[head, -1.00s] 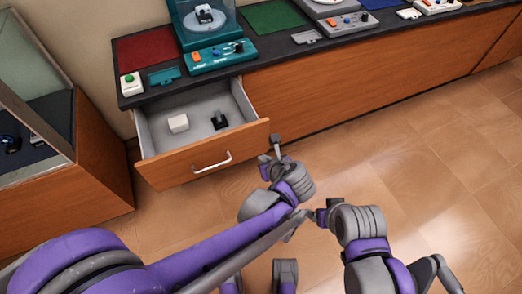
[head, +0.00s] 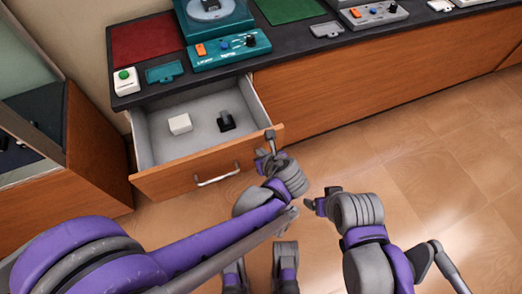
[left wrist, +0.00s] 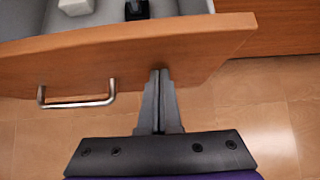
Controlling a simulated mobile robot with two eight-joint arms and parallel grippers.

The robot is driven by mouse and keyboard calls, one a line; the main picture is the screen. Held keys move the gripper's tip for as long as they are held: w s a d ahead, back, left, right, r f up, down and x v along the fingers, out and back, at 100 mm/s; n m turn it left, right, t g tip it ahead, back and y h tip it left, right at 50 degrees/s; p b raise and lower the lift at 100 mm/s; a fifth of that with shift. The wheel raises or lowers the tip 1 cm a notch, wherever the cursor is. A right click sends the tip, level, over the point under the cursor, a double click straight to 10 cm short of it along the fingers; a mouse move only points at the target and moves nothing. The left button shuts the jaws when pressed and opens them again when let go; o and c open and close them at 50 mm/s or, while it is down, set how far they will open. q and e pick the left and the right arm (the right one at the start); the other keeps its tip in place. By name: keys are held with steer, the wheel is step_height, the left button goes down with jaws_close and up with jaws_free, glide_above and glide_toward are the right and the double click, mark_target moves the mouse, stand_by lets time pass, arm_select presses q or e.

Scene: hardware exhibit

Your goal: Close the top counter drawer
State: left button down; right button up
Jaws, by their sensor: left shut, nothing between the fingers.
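The top counter drawer (head: 150,185) is pulled out from the counter, with its wooden front and silver handle (head: 217,176) facing me. Its grey inside holds a white block (head: 180,124) and a black switch-like piece (head: 225,121). My left gripper (head: 268,138) is shut and empty at the right end of the drawer front. In the left wrist view its closed fingertips (left wrist: 159,73) overlap the drawer front (left wrist: 200,50), right of the handle; I cannot tell whether they touch. My right gripper (head: 312,204) is near the middle, away from the drawer; its fingers are too small to read.
The dark countertop (head: 290,43) carries a teal device (head: 228,48), a white box with a green button (head: 125,80), a red mat (head: 146,38) and a green mat (head: 285,8). A glass-topped wooden case (head: 95,150) stands left of the drawer. The tiled floor at right is clear.

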arm_select(q)
steer(key=shift+s, duration=0.2)
steer(key=w+a+b, duration=0.1)
steer(key=w+a, duration=0.3)
steer(key=w, duration=0.8)
steer(key=w+a+b, duration=0.1)
steer(key=w+a, duration=0.3)
steer(key=w, duration=0.9)
steer(key=shift+r, duration=0.15)
